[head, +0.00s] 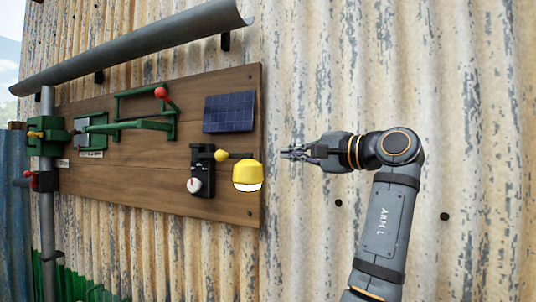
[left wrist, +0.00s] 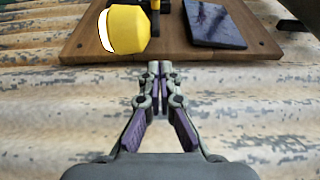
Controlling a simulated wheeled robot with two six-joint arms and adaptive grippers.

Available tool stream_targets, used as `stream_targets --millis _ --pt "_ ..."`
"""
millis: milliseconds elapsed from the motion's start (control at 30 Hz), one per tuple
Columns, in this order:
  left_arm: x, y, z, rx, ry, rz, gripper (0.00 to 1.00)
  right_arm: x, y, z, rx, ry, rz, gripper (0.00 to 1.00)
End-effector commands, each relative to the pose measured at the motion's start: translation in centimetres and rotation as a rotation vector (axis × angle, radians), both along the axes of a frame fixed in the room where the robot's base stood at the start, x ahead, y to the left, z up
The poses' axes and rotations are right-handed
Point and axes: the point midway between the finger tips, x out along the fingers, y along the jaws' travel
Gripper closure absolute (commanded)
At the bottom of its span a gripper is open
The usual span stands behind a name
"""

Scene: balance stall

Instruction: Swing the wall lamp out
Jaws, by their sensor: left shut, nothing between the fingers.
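The wall lamp has a yellow shade (head: 246,172) with a white lit underside, at the right edge of the wooden board (head: 130,175). A short dark arm with a yellow knob (head: 221,155) joins it to a black bracket (head: 202,165). My left gripper (head: 288,153) is shut and empty, to the right of the shade and apart from it, just past the board's edge. In the left wrist view the fingertips (left wrist: 160,68) meet below the board's edge, with the yellow shade (left wrist: 128,29) to their upper left. My right gripper is not in view.
A dark solar panel (head: 229,112) sits above the lamp. A white dial (head: 194,185) is on the black bracket. Green brackets with a red knob (head: 161,92) are farther left. A grey gutter (head: 140,42) runs above. Bare corrugated wall (head: 310,80) lies right of the board.

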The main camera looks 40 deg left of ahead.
Motion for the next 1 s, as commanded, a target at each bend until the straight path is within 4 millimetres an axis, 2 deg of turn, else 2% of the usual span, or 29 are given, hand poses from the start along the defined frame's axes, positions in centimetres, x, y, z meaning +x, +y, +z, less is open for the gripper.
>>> stream_targets --millis 100,200,367,500,567,800,1000 --pt "0.0 0.0 0.0 0.0 0.001 0.0 1.0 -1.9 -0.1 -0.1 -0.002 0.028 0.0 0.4" --pt "0.0 0.2 0.0 0.0 0.001 0.0 1.0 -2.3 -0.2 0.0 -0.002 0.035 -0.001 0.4" --pt "0.1 2.2 0.3 -0.001 0.002 0.003 1.0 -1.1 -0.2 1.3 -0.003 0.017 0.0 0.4" --pt "0.1 5.0 0.5 0.001 0.002 0.004 1.0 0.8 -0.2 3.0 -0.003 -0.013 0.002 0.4" --pt "0.1 6.2 0.5 0.0 0.002 0.005 1.0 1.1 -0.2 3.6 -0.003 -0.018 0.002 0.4" --pt "0.3 9.4 0.2 0.001 0.002 0.003 1.0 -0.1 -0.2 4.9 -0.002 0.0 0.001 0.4" --pt "0.3 10.1 0.0 0.0 0.001 0.0 1.0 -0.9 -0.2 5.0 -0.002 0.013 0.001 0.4"
